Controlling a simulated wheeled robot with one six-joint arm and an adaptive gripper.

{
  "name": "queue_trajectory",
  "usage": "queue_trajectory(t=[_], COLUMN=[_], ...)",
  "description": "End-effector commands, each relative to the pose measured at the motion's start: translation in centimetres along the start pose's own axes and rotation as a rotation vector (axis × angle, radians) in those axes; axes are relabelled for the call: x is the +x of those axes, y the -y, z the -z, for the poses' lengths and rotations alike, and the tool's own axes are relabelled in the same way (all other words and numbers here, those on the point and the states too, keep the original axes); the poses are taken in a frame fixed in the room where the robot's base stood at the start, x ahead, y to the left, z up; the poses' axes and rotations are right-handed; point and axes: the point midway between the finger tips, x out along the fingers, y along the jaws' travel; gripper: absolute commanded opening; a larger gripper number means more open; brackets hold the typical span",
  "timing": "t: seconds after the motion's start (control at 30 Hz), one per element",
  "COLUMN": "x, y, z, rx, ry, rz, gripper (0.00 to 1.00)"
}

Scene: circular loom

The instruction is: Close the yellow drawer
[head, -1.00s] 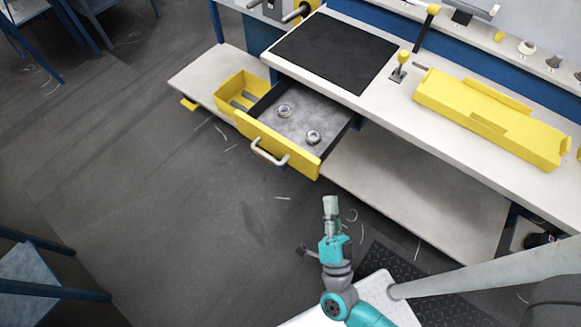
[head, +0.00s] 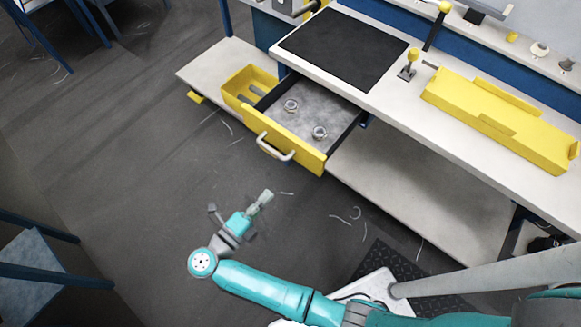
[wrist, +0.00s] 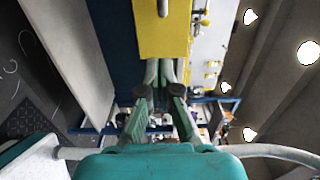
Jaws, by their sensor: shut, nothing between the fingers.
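The yellow drawer (head: 312,157) stands pulled out from under the worktop in the head view. Its front faces the lower left and carries a pale bar handle (head: 274,148). Two metal rings (head: 291,105) lie on the grey drawer floor. My gripper (head: 266,195) is below the drawer front in the picture, apart from the handle and pointing up and right toward it. In the wrist view, the yellow drawer front (wrist: 162,38) and part of its handle (wrist: 163,8) show beyond my gripper (wrist: 163,92). My gripper is shut and empty.
The worktop (head: 400,105) has a black mat (head: 342,48), a yellow-knobbed lever (head: 410,60) and a long yellow tray (head: 500,120). A yellow bin (head: 247,85) sits left of the drawer on a low shelf (head: 195,72). The floor before the drawer is clear.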

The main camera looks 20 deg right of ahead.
Motion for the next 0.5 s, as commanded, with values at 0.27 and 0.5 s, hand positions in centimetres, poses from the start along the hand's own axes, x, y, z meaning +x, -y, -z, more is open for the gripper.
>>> queue_trajectory(t=[0.27,0.5], x=[3.2,7.7], y=[0.0,0.0], z=[0.1,0.1], rx=[0.001,0.0], ry=[-0.007,-0.006], rz=[-0.002,0.0], gripper=[0.0,0.0])
